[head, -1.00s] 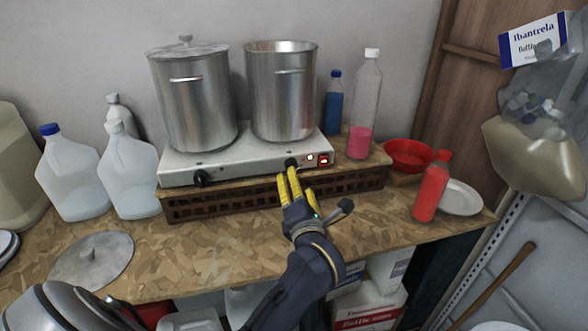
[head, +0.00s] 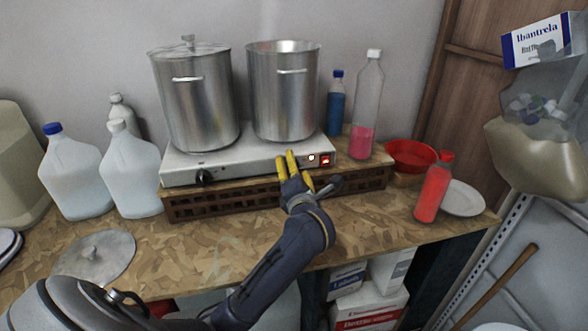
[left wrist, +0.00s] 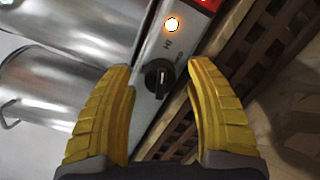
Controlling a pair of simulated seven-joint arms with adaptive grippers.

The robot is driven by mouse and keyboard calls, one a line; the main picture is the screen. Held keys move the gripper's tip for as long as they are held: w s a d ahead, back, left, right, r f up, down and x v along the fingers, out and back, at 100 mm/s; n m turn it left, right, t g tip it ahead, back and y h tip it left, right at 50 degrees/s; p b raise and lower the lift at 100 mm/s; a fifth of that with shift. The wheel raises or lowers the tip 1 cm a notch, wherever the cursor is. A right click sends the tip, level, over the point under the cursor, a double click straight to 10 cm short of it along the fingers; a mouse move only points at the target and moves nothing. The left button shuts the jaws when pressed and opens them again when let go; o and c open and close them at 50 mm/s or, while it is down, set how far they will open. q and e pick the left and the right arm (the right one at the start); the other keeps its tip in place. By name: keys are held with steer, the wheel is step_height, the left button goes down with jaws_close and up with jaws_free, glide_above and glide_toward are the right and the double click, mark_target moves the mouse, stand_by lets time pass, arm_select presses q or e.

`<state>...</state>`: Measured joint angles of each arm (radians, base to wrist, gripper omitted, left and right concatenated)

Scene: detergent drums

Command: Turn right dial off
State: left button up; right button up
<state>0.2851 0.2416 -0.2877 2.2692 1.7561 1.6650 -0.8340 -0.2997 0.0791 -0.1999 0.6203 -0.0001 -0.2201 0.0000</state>
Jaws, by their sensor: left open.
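The right dial (left wrist: 158,79) is a black knob on the hot plate's front panel. It shows in the left wrist view between the two yellow fingers of my left gripper (head: 286,156). The gripper (left wrist: 160,68) is open, one finger to each side of the dial; I cannot tell whether either touches it. In the head view the fingers hide most of this dial. A white indicator light (left wrist: 171,24) glows beside it, and the red switch (head: 326,160) is at the panel's right end. The hot plate's left dial (head: 203,177) is uncovered. My right gripper is not in view.
Two steel pots, one lidded (head: 193,100) and one open (head: 283,95), stand on the hot plate (head: 240,160). It rests on a brown slatted crate (head: 215,205). A red bottle (head: 432,190) stands right; jugs (head: 131,175) stand left. The front of the wooden bench is mostly clear.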

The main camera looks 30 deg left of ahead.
arm_select(q)
steer(key=shift+c, duration=0.4)
jaws_close()
steer(key=shift+n, duration=0.3)
steer(key=n, duration=0.3)
steer(key=shift+f, duration=0.1)
steer(key=n, duration=0.3)
steer(key=shift+n+y, duration=0.3)
steer(key=shift+n, duration=0.1)
steer(key=n+y, duration=0.1)
steer(key=n, duration=0.6)
steer(key=shift+f, duration=0.1)
steer(key=shift+n, duration=0.3)
